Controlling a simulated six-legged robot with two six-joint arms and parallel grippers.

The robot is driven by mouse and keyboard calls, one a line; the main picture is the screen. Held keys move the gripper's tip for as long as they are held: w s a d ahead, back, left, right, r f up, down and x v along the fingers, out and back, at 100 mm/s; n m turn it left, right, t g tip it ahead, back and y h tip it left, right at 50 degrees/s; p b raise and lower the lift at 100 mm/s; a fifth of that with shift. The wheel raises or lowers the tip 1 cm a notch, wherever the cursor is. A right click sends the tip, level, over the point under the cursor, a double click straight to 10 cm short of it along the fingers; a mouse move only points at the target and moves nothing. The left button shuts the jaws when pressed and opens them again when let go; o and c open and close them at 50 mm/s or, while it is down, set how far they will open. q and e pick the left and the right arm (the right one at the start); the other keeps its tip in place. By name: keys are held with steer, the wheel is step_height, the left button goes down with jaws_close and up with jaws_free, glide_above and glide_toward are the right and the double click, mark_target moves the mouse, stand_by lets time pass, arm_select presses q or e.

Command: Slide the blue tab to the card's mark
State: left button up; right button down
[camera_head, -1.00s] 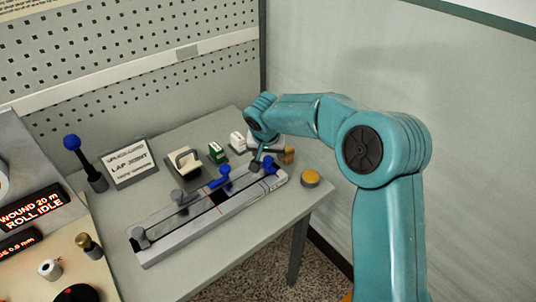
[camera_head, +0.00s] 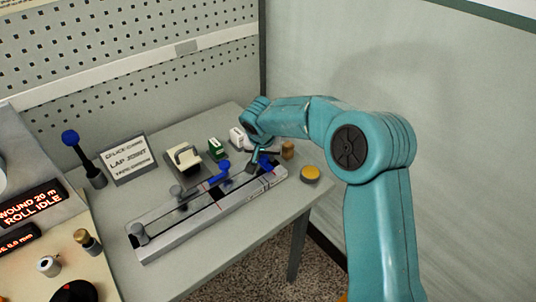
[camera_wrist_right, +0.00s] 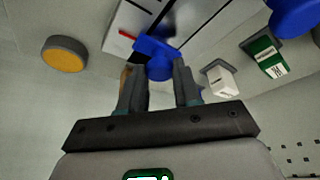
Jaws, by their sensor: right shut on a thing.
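The blue tab (camera_head: 264,163) sits at the right end of a long grey rail fixture (camera_head: 200,217) on the table. My right gripper (camera_head: 255,159) reaches down at this end of the rail and partly hides the tab. In the right wrist view the blue tab (camera_wrist_right: 156,57) is at the tips of my right gripper (camera_wrist_right: 158,78), which is shut on it. A red mark (camera_wrist_right: 127,34) lies on the pale strip beside the tab. The card (camera_head: 125,167), reading "LAP JOINT", stands at the table's back left; its smaller print is unclear. My left gripper is out of view.
Behind the rail are a grey-and-cream device (camera_head: 184,160), a green block (camera_head: 216,149) and a white block (camera_head: 237,138). A yellow button (camera_head: 310,173) is near the right edge. A pegboard wall closes the back.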

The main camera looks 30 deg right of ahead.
mark_target(250, 176)
steer(key=a+b, duration=0.3)
steer(key=a, duration=0.2)
steer(key=shift+s+f, duration=0.1)
steer(key=shift+a, duration=0.15)
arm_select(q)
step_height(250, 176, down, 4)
arm_select(e)
steer(key=c, duration=0.8)
jaws_free()
steer(key=shift+a, duration=0.1)
steer(key=shift+s+r, duration=0.1)
steer(key=shift+r, duration=0.1)
steer(key=shift+r, duration=0.25)
steer(key=v, duration=1.5)
steer(key=shift+s+a+r, duration=0.2)
steer(key=shift+r, duration=0.1)
